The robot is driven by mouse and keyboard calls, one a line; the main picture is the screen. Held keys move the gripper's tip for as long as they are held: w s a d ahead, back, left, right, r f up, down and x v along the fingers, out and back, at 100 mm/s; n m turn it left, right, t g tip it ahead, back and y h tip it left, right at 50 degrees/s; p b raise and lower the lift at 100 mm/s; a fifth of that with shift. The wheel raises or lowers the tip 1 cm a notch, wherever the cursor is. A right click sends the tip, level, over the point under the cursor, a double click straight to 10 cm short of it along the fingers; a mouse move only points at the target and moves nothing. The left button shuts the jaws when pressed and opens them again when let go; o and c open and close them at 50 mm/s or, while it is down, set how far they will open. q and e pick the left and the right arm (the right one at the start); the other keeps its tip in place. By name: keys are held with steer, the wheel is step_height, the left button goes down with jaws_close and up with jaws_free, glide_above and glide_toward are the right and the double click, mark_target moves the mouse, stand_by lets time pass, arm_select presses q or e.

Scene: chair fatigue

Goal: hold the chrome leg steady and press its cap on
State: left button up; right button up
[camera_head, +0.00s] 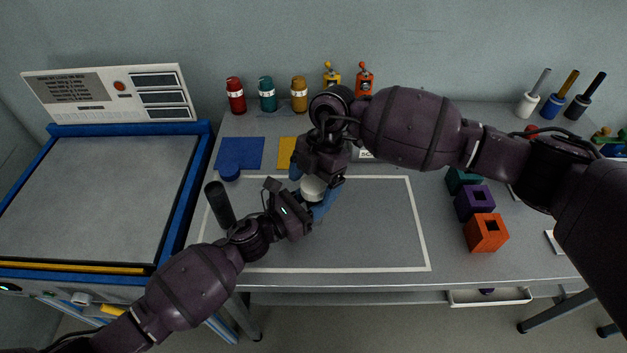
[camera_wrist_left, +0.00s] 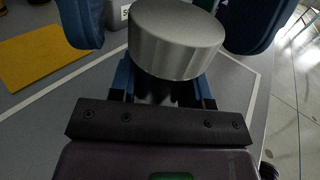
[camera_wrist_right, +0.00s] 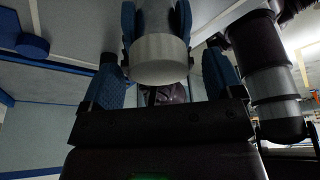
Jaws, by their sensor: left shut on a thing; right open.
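A pale round cap (camera_head: 313,188) shows between my two grippers in the head view. It appears as a wide grey cylinder (camera_wrist_left: 177,42) in the left wrist view and at the end of the narrower chrome leg (camera_wrist_right: 155,14) in the right wrist view. My left gripper (camera_head: 318,203) is shut on the leg, its blue fingers on either side. How deep the cap sits is hidden. Most of the leg is hidden.
A black post (camera_head: 219,205) stands close to my left wrist. A blue round piece (camera_head: 229,173) lies on a blue mat (camera_head: 248,150). Several bottles line the back. Teal, purple (camera_head: 474,203) and orange (camera_head: 486,233) blocks stand right. The outlined area's front right is clear.

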steer(key=v, duration=1.2)
arm_select(q)
steer(key=o, duration=1.2)
steer(key=shift+c, duration=0.2)
steer(key=shift+s+a, duration=0.1)
steer(key=v, duration=1.1)
steer(key=shift+s+a, duration=0.2)
steer(key=shift+a, duration=0.15)
